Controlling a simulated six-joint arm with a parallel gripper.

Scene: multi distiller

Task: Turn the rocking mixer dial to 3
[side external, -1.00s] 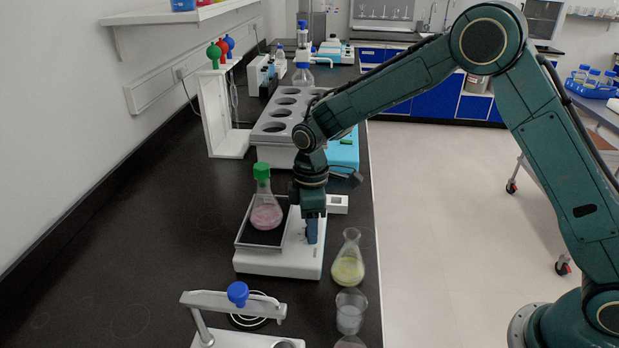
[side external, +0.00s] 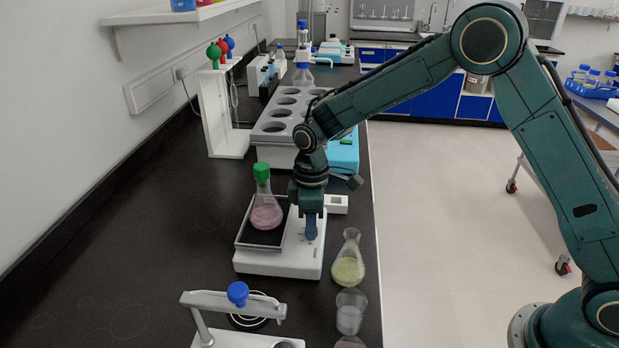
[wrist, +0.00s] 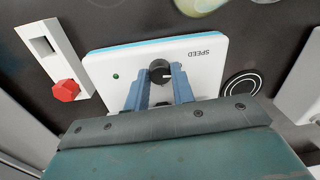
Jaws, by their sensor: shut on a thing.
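The rocking mixer (side external: 275,262) is a white unit with a dark tray, on the black bench. A flask (side external: 266,212) of pink liquid with a green stopper stands upright on the tray. My gripper (side external: 311,230) points down onto the control panel right of the tray. In the wrist view its blue fingers are shut on the dark round dial (wrist: 160,71), one on each side. The dial's pale mark points right in that view. The word SPEED (wrist: 205,53) reads upside down beside it. No numbers are legible. The fingers hide the dial in the side view.
A white stand with a blue knob (side external: 238,293) is in front. A grey block with round holes (side external: 275,128) stands behind.

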